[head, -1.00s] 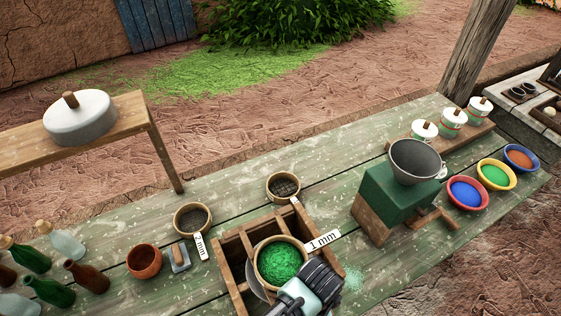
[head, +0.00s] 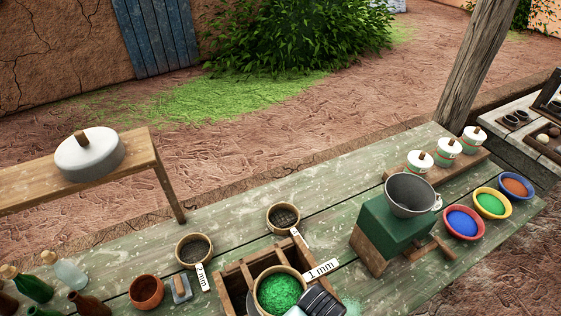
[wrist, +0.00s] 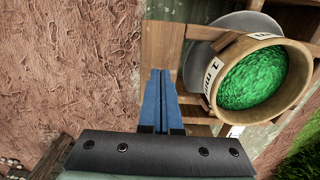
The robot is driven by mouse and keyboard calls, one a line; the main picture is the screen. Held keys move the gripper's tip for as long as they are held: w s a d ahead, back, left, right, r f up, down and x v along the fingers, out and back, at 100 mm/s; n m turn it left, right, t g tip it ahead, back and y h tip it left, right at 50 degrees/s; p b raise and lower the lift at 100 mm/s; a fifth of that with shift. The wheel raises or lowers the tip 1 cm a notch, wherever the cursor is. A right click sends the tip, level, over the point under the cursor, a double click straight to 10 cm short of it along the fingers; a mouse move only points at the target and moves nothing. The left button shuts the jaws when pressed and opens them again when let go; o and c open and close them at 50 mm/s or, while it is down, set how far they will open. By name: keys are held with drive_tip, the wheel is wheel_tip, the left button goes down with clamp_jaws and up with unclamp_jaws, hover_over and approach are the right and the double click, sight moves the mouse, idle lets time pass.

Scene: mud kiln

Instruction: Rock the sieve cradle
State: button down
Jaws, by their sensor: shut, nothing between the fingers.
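The sieve cradle (head: 229,277) is an open wooden frame on the green bench, cut off by the bottom edge of the head view. A round sieve (head: 262,283) labelled 1 mm and holding green powder sits in it. In the wrist view the sieve (wrist: 296,49) is at the right, with a grey pan (wrist: 199,62) partly hidden behind it and cradle bars around. My gripper (wrist: 161,75) is shut and empty, its blue fingers together, over or beside the cradle bars left of the sieve; I cannot tell whether they touch. The head view hides the fingertips.
A green mill (head: 385,233) with a grey hopper stands to the right, near colored bowls (head: 462,222). Two more sieves (head: 194,250) (head: 283,217), a clay pot (head: 146,292) and bottles (head: 34,285) are to the left and behind.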

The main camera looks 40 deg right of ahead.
drive_tip(key=shift+r, duration=0.1)
wheel_tip(320, 180, up, 5)
drive_tip(key=p, duration=0.4)
idle(0.5)
